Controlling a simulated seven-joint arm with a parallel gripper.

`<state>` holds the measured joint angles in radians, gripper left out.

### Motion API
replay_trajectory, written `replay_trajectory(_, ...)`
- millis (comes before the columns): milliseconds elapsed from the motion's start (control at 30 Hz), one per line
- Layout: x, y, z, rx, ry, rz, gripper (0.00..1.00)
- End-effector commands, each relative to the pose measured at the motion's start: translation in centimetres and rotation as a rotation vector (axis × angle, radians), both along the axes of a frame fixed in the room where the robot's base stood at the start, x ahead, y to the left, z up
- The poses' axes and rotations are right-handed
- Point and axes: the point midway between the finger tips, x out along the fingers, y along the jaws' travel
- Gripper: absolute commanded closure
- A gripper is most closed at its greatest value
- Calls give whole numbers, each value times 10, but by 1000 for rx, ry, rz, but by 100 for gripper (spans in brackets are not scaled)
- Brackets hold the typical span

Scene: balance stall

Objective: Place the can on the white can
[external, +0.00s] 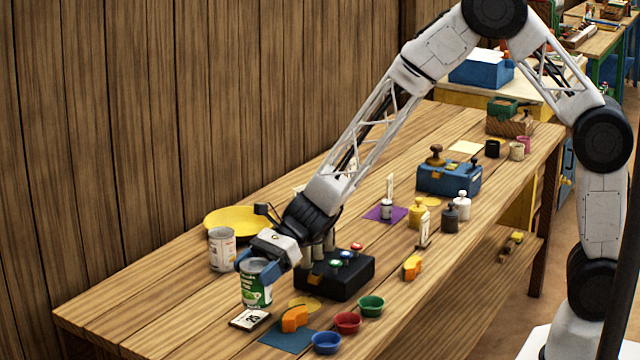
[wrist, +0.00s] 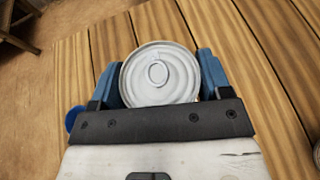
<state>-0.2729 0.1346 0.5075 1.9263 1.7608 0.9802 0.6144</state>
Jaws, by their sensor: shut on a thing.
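A green-labelled can (external: 256,286) is between the fingers of my gripper (external: 258,265), near the table's left part. In the wrist view the can's silver lid with a pull ring (wrist: 160,74) shows between the two blue fingers of my gripper (wrist: 160,80), which are shut on it. The can is upright; I cannot tell whether its base touches the table. A white-labelled can (external: 222,250) stands upright on the table, behind and to the left of the green can. A sliver of a can-like rim at the right edge of the wrist view is too cut off to identify.
A yellow bowl (external: 228,221) is behind the white can. A black box with buttons (external: 338,276) is to the right of my gripper. A card marked 25 (external: 250,319), a blue mat (external: 285,335) and small blue, red and green bowls (external: 347,323) lie in front. The table's left end is clear.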

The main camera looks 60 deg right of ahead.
Motion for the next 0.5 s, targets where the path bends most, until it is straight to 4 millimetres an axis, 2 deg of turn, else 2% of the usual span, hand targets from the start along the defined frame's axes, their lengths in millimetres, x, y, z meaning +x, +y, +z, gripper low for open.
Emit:
replay_trajectory(267,12,-22,12,1,-2,-38,66)
replay_trajectory(500,31,-68,35,0,-3,-116,66)
